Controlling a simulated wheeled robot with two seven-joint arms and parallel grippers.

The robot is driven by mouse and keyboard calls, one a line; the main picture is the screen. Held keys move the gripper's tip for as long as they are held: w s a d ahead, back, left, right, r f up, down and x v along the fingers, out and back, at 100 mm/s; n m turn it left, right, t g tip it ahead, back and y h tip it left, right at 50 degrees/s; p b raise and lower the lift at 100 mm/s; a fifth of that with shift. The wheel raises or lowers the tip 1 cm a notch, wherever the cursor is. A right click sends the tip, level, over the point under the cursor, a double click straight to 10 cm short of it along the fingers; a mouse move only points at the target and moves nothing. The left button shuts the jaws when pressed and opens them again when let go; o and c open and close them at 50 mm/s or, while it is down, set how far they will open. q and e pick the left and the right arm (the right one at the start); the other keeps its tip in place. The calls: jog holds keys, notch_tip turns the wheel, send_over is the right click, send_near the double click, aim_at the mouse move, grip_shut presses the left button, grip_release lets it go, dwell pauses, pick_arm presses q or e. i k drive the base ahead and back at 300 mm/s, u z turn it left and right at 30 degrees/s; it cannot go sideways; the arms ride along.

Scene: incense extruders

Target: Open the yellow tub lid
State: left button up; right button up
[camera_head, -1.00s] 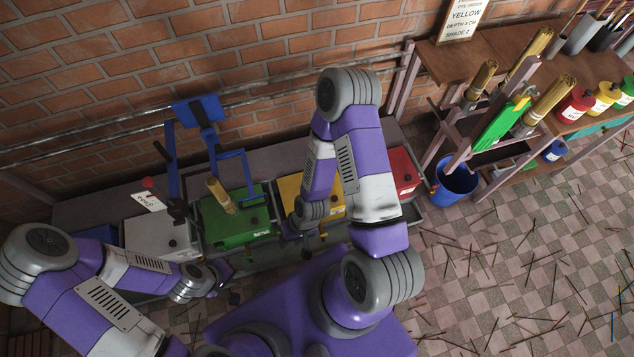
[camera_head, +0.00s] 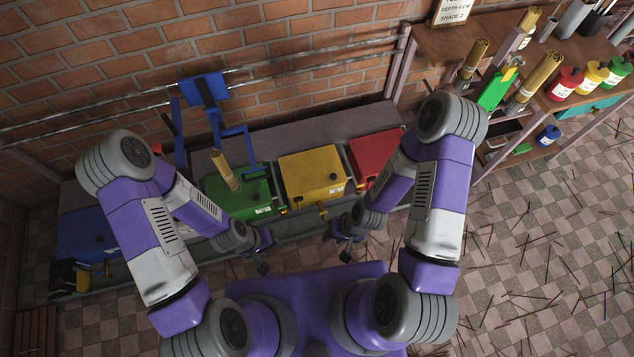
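The yellow tub lid (camera_head: 313,175) lies closed on its tub in the row against the wall, with a dark knob on top and a white label at its right front corner. My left gripper (camera_head: 262,252) is in front of the green tub, left of the yellow one. My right gripper (camera_head: 343,242) is in front of the yellow tub's right part, apart from the lid. Both grippers are small and dark here, and I cannot tell how far their fingers are parted.
A green tub (camera_head: 240,198) with a bundle of sticks (camera_head: 224,170) stands left of the yellow tub. A red tub (camera_head: 376,158) stands right of it, partly behind my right arm. A blue tub (camera_head: 85,238) is at far left. A blue frame (camera_head: 212,110) rises behind the green tub.

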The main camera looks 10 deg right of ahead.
aim_at(316, 169)
jog(key=z, duration=0.3)
jog(key=i, duration=0.4)
jog(key=u, duration=0.4)
jog(key=k, duration=0.35)
jog(key=z, duration=0.95)
jog(key=i, duration=0.6)
jog(key=u, duration=1.55)
